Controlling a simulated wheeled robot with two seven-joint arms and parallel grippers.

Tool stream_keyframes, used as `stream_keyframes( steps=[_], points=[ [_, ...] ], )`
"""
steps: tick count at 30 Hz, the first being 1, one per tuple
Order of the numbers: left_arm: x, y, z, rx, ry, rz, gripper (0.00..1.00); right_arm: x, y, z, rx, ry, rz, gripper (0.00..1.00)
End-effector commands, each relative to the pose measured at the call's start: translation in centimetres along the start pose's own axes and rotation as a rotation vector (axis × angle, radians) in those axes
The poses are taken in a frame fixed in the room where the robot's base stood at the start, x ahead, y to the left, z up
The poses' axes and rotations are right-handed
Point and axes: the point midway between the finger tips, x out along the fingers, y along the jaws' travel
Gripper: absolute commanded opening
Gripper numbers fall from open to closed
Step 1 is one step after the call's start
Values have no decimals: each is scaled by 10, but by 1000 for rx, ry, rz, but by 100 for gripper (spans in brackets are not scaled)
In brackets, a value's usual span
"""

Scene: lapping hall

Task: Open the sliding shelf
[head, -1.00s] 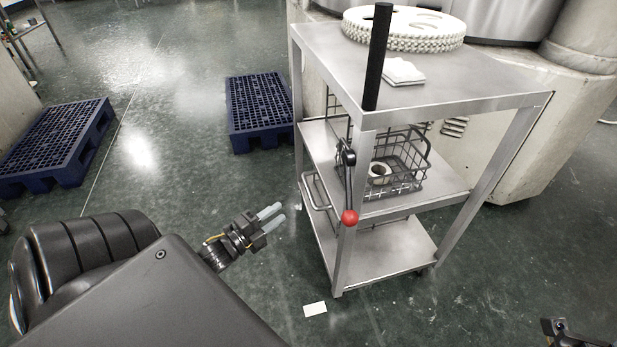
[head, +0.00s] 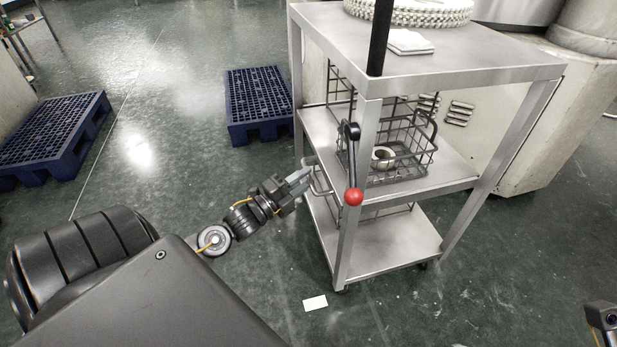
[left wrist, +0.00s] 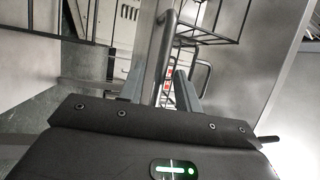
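The sliding shelf (head: 451,183) is the middle metal shelf of a steel cart. It carries a wire basket (head: 408,160) with a pale ring in it. A bar handle (head: 319,186) sticks out at the shelf's left end; the bar also shows in the left wrist view (left wrist: 164,60). My left gripper (head: 303,180) is at this handle, fingers spread. In the left wrist view its fingertips (left wrist: 158,84) are apart with the bar seen between them; I cannot tell if they touch it. Only a dark end of my right arm shows at the lower right edge, its fingers unseen.
A black lever with a red knob (head: 353,197) hangs at the cart's near post, close right of my left gripper. A black upright post (head: 380,38) rises above. Blue pallets (head: 257,105) lie on the floor left of the cart.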

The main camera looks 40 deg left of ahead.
Motion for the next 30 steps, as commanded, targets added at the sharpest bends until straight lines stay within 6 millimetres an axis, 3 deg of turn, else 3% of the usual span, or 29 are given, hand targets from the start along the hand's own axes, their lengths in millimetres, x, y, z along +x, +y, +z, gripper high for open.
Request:
stream_keyframes(
  steps=[6,15,23,30],
  points=[
    [17,1,0,0,0,0,34,1,-3,1,10,11,-8,0],
    [19,0,0,0,-1,2,34,5,-3,0,11,25,-13,0],
    [19,0,0,0,-1,1,0,5,-3,0,11,23,-11,0],
    [19,0,0,0,-1,1,0,3,-3,0,11,16,-8,0]
  ],
)
